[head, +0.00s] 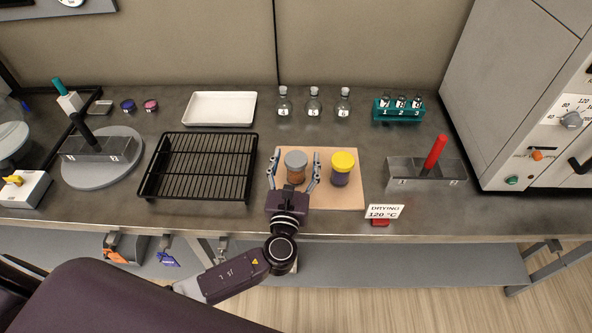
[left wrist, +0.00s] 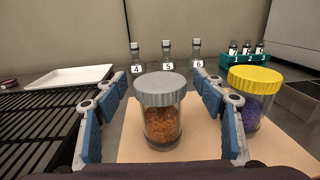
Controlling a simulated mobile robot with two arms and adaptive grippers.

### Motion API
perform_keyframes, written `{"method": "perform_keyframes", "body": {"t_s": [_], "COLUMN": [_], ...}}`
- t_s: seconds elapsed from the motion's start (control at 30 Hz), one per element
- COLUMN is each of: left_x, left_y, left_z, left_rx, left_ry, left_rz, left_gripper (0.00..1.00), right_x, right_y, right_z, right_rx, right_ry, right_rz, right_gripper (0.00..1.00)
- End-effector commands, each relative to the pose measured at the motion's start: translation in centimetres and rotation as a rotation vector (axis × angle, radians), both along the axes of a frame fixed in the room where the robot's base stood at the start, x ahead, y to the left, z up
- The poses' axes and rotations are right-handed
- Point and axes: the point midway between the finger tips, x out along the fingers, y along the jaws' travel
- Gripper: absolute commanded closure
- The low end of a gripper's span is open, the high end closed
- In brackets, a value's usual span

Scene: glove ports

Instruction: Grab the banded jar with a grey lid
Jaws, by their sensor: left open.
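The jar with a grey lid (head: 296,159) stands upright on a tan board (head: 320,202). In the left wrist view this jar (left wrist: 162,118) is clear with orange-brown grains inside; I cannot make out a band on it. My left gripper (head: 297,168) is open, with one finger on each side of the jar. In the left wrist view a gap shows between the jar and the fingers. A jar with a yellow lid (head: 342,163) and purple contents stands just to the right; it also shows in the left wrist view (left wrist: 253,96). My right gripper is not in view.
A black wire rack (head: 200,165) lies left of the board, with a white tray (head: 219,108) behind it. Several stoppered flasks (head: 314,104) and a teal vial rack (head: 398,112) stand behind.

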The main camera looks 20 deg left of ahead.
Motion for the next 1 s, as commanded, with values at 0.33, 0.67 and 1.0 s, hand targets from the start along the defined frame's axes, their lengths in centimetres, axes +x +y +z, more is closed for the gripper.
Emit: {"method": "perform_keyframes", "body": {"t_s": [0.33,0.67,1.0], "left_x": [0.0,0.0,0.0], "left_y": [0.0,0.0,0.0], "left_z": [0.0,0.1,2.7], "left_rx": [0.0,0.0,-0.003], "left_ry": [0.0,-0.002,-0.005], "left_rz": [0.0,0.0,0.0], "left_gripper": [0.7,0.87,0.87], "right_x": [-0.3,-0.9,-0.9], "right_y": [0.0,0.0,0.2], "right_z": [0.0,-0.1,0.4], "right_rx": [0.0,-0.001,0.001], "right_ry": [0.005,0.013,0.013], "right_rz": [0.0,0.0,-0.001], "right_gripper": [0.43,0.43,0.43]}}
